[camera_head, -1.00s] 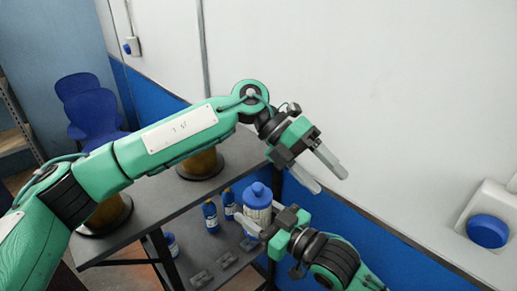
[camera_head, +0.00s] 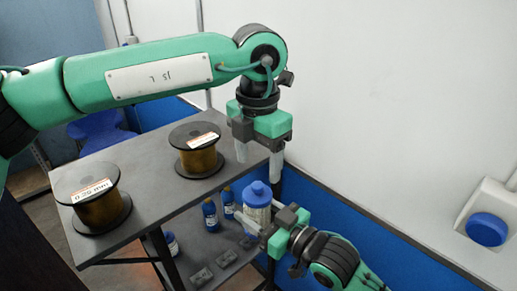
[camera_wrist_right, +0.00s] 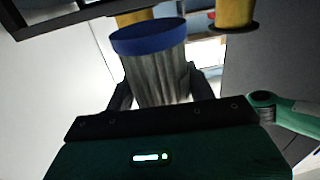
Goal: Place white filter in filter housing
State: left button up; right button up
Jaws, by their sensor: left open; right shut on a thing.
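The white filter (camera_wrist_right: 158,82) is a pleated, greyish-white cylinder with a blue end cap, held between the fingers of my right gripper in the right wrist view. I cannot clearly identify the filter housing; a white wall fixture with a blue round cap (camera_head: 488,230) is at the far right.
Two wire spools, (camera_head: 197,150) and (camera_head: 94,198), stand on the grey table (camera_head: 150,180). Small blue bottles (camera_head: 210,215) and grey blocks (camera_head: 201,277) are on a lower shelf. The white wall is close behind my grippers.

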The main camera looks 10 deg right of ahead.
aim_at(258, 196)
pick_arm(q)
notch_tip(258, 196, down, 10)
jog(key=shift+r, duration=0.1)
dwell(0.4)
jog(key=c, duration=0.9)
jog(key=shift+c, duration=0.6)
pick_arm(e)
jog(key=o, duration=1.4)
jog(key=shift+o, duration=0.2)
